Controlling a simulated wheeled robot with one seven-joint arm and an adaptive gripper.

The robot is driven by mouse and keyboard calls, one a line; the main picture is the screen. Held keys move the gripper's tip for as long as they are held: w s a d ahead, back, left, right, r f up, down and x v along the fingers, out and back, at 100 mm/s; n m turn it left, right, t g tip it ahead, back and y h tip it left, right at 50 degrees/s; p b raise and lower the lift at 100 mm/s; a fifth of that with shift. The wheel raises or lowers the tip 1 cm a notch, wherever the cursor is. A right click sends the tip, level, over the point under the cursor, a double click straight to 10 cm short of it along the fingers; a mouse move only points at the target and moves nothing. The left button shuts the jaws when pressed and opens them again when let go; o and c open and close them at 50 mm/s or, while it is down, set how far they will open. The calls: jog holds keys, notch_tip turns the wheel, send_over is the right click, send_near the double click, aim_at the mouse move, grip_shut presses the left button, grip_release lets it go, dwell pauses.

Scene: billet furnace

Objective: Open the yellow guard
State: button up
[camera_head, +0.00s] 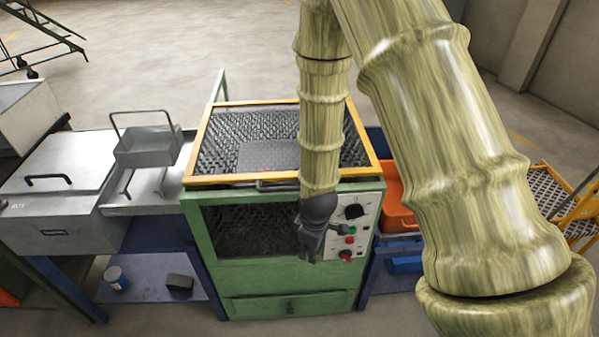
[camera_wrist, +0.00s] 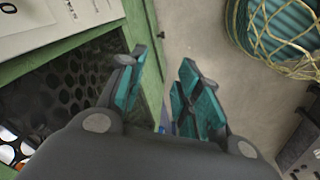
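The yellow guard (camera_head: 233,180) is a yellow frame around dark mesh on top of the green furnace (camera_head: 228,279). It looks lowered, and a grey bar handle (camera_head: 275,184) runs along its front edge. My arm hides part of its right half. My gripper (camera_head: 309,254) hangs in front of the furnace, below the guard's front edge and left of the control panel (camera_head: 353,215). In the wrist view my gripper (camera_wrist: 163,75) has its two teal-padded fingers apart with nothing between them. The guard cannot be made out for certain there.
A grey bench with a lidded box (camera_head: 62,165) and a handled metal tray (camera_head: 148,147) stands left of the furnace. Orange bins (camera_head: 397,205) stand to the right. A wire basket (camera_wrist: 275,35) shows in the wrist view. The floor behind the furnace is clear.

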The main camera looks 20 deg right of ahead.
jog(key=w+r+n+p, duration=0.3)
jog(key=w+r, duration=0.1)
jog(key=r, duration=0.9)
jog(key=w+r+n+p, duration=0.3)
jog(key=w+r, duration=0.2)
jog(key=r, duration=0.7)
jog(key=shift+t+h, duration=0.3)
jog(key=shift+t, duration=0.1)
jog(key=shift+w+d+f+p, duration=0.1)
jog(key=shift+w+f+p, duration=0.3)
jog(key=shift+f, duration=1.35)
jog(key=shift+w+d+f+p, duration=0.15)
jog(key=shift+w+f+p, duration=0.15)
jog(key=shift+f, duration=1.4)
jog(key=shift+w+d+f+p, duration=0.1)
jog(key=shift+w+f+p, duration=0.3)
jog(key=shift+f, duration=1.35)
jog(key=shift+s, duration=0.1)
grip_shut()
